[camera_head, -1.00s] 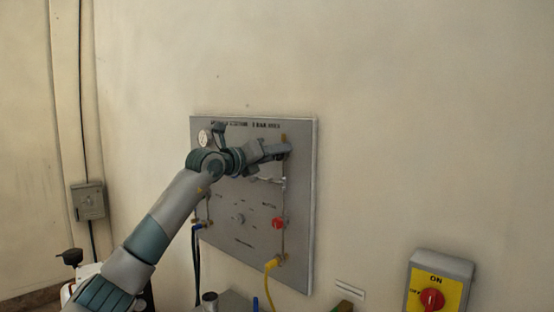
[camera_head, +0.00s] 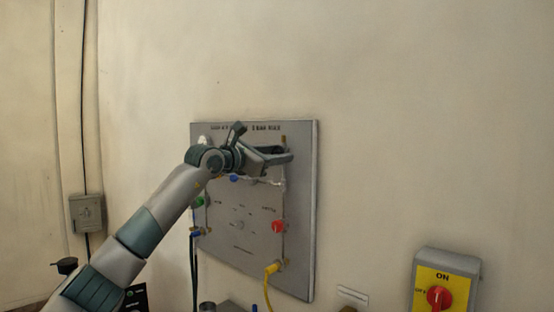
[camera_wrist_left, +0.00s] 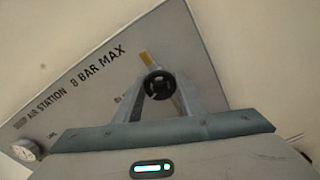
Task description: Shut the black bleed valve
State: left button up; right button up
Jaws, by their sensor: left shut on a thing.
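The black bleed valve is a round black handwheel (camera_wrist_left: 159,84) on a brass stem, near the upper right of the grey panel (camera_head: 240,245). In the left wrist view it sits between the two fingers of my left gripper (camera_wrist_left: 160,98), which is shut on it. In the head view my left gripper (camera_head: 286,156) reaches the panel's upper right from the left and mostly hides the valve; only a bit of brass shows above it. How far the valve is turned cannot be told. My right gripper is not in view.
The panel carries a red knob (camera_head: 278,226), a blue handle (camera_head: 234,178), a green knob (camera_head: 198,201) and a gauge (camera_wrist_left: 27,150). A yellow hose (camera_head: 268,288) hangs below. A yellow switch box with a red knob (camera_head: 438,297) is at lower right. The wall above is bare.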

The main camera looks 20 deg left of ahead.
pick_arm(q)
jog(key=m, duration=0.3)
jog(key=shift+m+b, duration=0.35)
jog(key=shift+m, duration=0.05)
jog(key=m, duration=0.3)
jog(key=shift+m, duration=0.3)
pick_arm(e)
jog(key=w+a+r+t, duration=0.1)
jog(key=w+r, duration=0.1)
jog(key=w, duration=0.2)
pick_arm(q)
jog(key=m, duration=0.2)
jog(key=shift+m, duration=1.3)
jog(key=shift+f+m, duration=0.1)
jog(key=shift+m, duration=0.8)
jog(key=m, duration=0.3)
jog(key=shift+m+p, duration=0.3)
jog(key=shift+p, duration=0.1)
jog(key=shift+m, duration=0.9)
jog(key=shift+m+p, duration=0.35)
jog(key=shift+m, duration=0.45)
jog(key=shift+f+m, duration=0.1)
jog(key=shift+m, duration=0.9)
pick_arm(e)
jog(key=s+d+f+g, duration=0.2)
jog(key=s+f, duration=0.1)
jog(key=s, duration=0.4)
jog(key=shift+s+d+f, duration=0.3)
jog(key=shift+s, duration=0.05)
